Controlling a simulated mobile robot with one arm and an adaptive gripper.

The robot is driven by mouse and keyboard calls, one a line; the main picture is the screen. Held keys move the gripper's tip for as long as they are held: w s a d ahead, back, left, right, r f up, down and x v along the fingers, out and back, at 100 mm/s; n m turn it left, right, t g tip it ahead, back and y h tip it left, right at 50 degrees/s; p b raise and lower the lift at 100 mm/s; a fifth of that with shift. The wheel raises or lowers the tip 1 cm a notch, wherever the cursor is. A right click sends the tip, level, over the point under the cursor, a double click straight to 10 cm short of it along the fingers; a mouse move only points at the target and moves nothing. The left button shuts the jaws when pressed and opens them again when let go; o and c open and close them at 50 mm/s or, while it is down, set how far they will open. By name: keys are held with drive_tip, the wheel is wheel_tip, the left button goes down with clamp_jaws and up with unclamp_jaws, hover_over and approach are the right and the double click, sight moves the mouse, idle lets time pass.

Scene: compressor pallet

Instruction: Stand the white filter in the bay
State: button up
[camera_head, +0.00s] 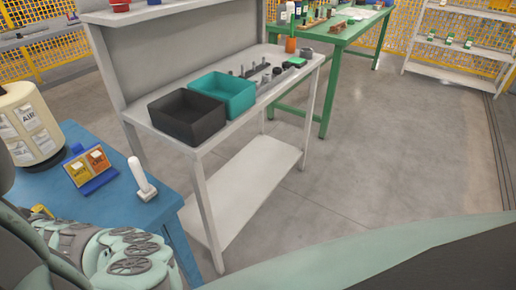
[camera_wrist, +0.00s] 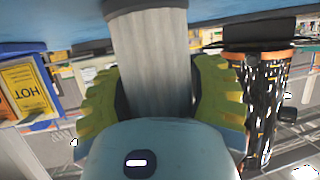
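The white filter (camera_wrist: 152,65) is a pale, pleated cylinder with a dark end cap, upright in the wrist view. My gripper (camera_wrist: 158,95) has a yellow-green pad on each side of it and looks shut on it. The cap end meets a blue surface (camera_wrist: 60,20) along the top of that view; I cannot tell whether they touch. In the head view my arm hides the filter, and only a bit of yellow, possibly my gripper (camera_head: 41,211), shows. I cannot make out the bay.
The blue table (camera_head: 165,209) holds a cream AIR tank (camera_head: 27,125), yellow and orange tags (camera_head: 90,165) and a white upright piece (camera_head: 141,178) on its corner. Open floor (camera_head: 370,170) lies right.

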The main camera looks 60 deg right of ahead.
drive_tip(key=o, duration=0.5)
drive_tip(key=shift+o, duration=0.2)
drive_tip(key=shift+r, duration=0.1)
